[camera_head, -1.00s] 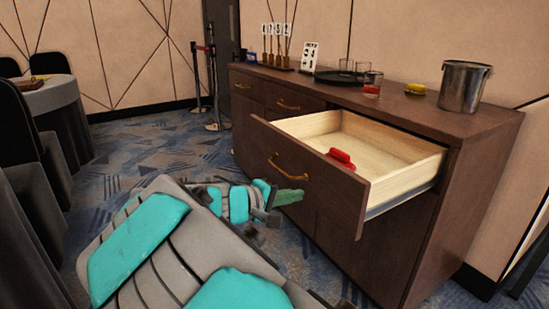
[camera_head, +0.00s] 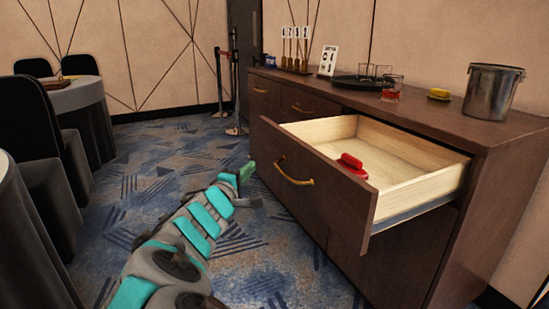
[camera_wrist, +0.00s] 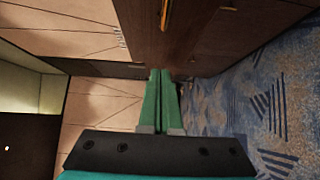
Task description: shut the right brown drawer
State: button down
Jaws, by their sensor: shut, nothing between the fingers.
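The right brown drawer (camera_head: 318,186) is pulled well out of the brown cabinet (camera_head: 420,262) in the head view. It has a curved brass handle (camera_head: 293,172) on its front and a pale wood inside. A red object (camera_head: 351,163) lies in it. My gripper (camera_head: 248,170) is in front of the drawer and left of its front panel, apart from it. In the wrist view my green fingers (camera_wrist: 161,100) are together with nothing between them. The cabinet's brown fronts show beyond them, turned sideways.
On the cabinet top stand a metal bucket (camera_head: 491,92), a yellow item (camera_head: 439,94), a tray with glasses (camera_head: 360,82), a sign (camera_head: 328,61) and bottles. Round tables (camera_head: 80,98) and black chairs stand at left. Patterned carpet (camera_head: 150,190) lies open between.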

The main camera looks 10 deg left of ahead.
aim_at(363, 152)
jog(key=w+d, duration=0.1)
jog(key=w, duration=0.1)
jog(key=w+d, duration=0.1)
jog(key=w, duration=0.2)
jog(key=w+d, duration=0.1)
jog(key=w, duration=0.1)
jog(key=shift+w+d+p, duration=0.2)
jog(key=shift+d+p, duration=0.15)
jog(key=shift+w+d, duration=0.25)
jog(key=shift+d, duration=0.15)
